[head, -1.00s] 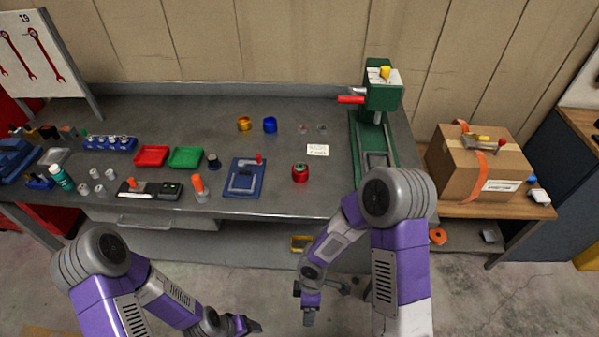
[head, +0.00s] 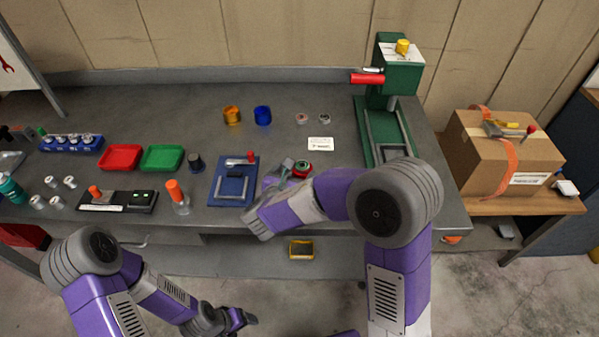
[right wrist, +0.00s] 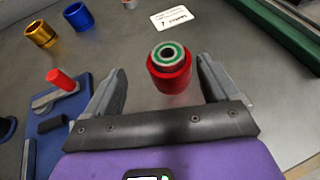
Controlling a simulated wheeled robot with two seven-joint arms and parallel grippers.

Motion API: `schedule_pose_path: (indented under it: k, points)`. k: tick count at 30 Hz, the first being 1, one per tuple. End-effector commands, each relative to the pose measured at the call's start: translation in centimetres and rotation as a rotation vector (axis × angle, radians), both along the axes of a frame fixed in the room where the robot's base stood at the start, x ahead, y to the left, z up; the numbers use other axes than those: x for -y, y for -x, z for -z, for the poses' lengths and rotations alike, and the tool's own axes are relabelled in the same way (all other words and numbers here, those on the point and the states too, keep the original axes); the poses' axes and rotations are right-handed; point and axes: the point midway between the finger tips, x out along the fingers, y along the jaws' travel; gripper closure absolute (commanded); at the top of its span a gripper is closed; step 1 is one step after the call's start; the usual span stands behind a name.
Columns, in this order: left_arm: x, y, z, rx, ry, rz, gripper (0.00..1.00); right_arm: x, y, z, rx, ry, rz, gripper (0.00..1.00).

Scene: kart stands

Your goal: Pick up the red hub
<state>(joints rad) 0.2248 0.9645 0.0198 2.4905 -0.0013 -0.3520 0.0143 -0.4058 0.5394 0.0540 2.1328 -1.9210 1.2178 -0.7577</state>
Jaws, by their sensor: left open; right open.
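The red hub (right wrist: 170,70) stands upright on the grey bench, a red cylinder with a green ring and a dark bore on top. In the head view the red hub (head: 302,168) is partly covered by my right gripper (head: 286,170). In the right wrist view my right gripper (right wrist: 158,85) is open, with one finger on each side of the near part of the hub. The fingers look apart from it; whether they touch it cannot be told. My left gripper (head: 245,318) is open and empty, low in front of the bench.
A blue fixture (head: 226,192) with a red-knobbed lever stands just left of the hub. A gold ring (head: 232,115), a blue ring (head: 262,115) and a white card (head: 320,144) lie behind it. A green press (head: 398,80) stands at right.

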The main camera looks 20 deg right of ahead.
Motion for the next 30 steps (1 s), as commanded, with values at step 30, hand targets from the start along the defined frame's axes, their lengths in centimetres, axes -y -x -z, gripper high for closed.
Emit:
schedule_pose_path:
  k: [30]
  points:
    - [0.0, 0.0, 1.6, 0.000, 0.000, 0.000, 0.29, 4.0, -4.7, 2.5, -0.002, -0.002, 0.002, 0.48]
